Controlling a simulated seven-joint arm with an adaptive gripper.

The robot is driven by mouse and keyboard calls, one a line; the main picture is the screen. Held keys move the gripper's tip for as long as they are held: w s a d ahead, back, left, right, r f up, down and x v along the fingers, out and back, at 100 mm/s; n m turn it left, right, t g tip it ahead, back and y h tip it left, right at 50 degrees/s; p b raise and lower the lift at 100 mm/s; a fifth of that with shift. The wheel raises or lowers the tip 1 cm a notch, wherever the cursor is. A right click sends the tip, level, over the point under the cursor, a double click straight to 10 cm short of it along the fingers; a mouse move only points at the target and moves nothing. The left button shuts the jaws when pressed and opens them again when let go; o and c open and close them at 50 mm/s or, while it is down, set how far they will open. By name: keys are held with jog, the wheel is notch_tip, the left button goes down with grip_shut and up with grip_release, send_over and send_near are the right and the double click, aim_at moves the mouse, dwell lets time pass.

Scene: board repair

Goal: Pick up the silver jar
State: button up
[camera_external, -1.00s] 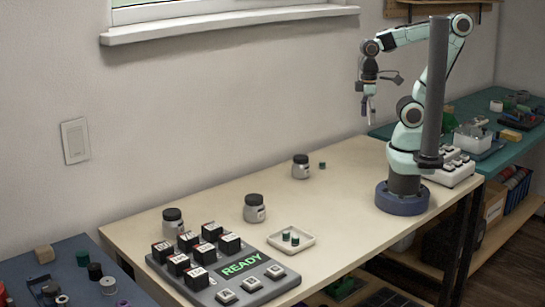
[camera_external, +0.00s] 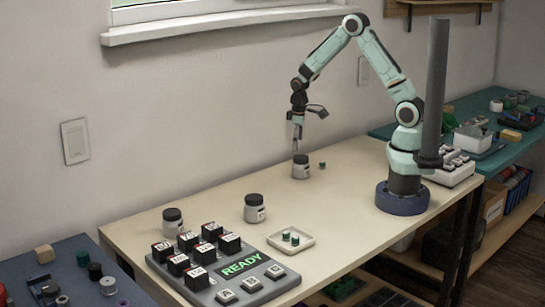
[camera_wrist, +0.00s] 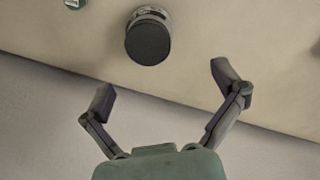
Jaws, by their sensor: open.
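Three similar silver jars with dark lids stand upright on the light wooden table. The far jar (camera_external: 301,168) is near the wall edge, the middle jar (camera_external: 254,210) is left of the tray, and the near-left jar (camera_external: 173,222) is behind the button board. My gripper (camera_external: 298,138) is above the far jar. In the wrist view my open gripper (camera_wrist: 168,94) has its fingers spread, and a jar (camera_wrist: 149,38) lies beyond the fingertips, not between them. The jar's dark lid faces the camera.
A small green cylinder (camera_external: 322,166) stands right of the far jar; a green piece also shows in the wrist view (camera_wrist: 74,4). A white tray (camera_external: 291,250) holds green pieces. The button board (camera_external: 195,290) fills the table's front left.

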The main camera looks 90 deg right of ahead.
aim_at(301, 157)
jog(key=shift+s+d+f, duration=0.4)
jog(key=shift+s+f, duration=0.3)
jog(key=shift+f, duration=0.15)
jog(key=shift+d+f+m, duration=0.1)
jog(key=shift+f+m, duration=0.2)
notch_tip(301, 157, down, 6)
jog(key=shift+r, duration=0.1)
jog(key=c, duration=1.3)
